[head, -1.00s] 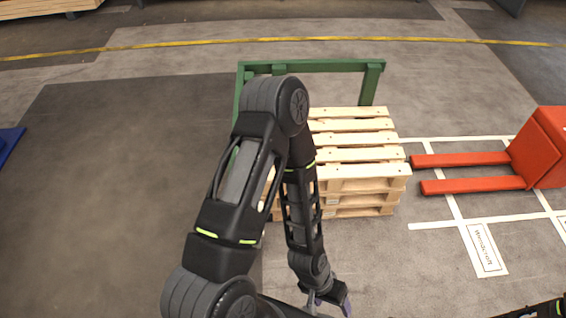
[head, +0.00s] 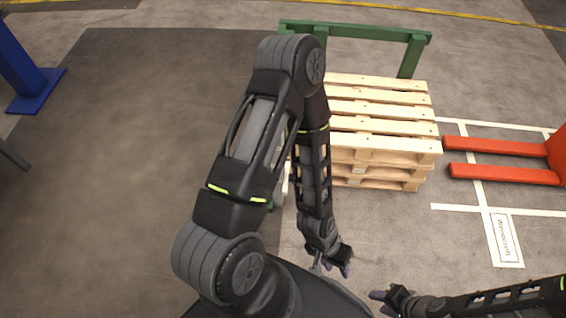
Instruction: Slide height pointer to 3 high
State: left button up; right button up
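No height pointer or height scale can be made out in the head view. A stack of wooden pallets (head: 385,127) stands against a green frame (head: 360,31), partly hidden by my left arm. My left gripper (head: 332,269) points down in front of the stack, nearer to me and apart from it. Its fingers look spread, with nothing seen between them. My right gripper (head: 381,302) is at the bottom edge, right of the left one. Its fingers also look apart and empty.
A red pallet truck (head: 505,172) stands at the right with its forks towards the pallets. White floor lines (head: 478,190) run beneath the forks. A blue post with a base plate (head: 36,90) is at the far left.

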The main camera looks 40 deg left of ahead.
aim_at(288, 178)
jog(key=u, duration=1.65)
jog(key=k+l, duration=0.55)
jog(key=l, duration=0.1)
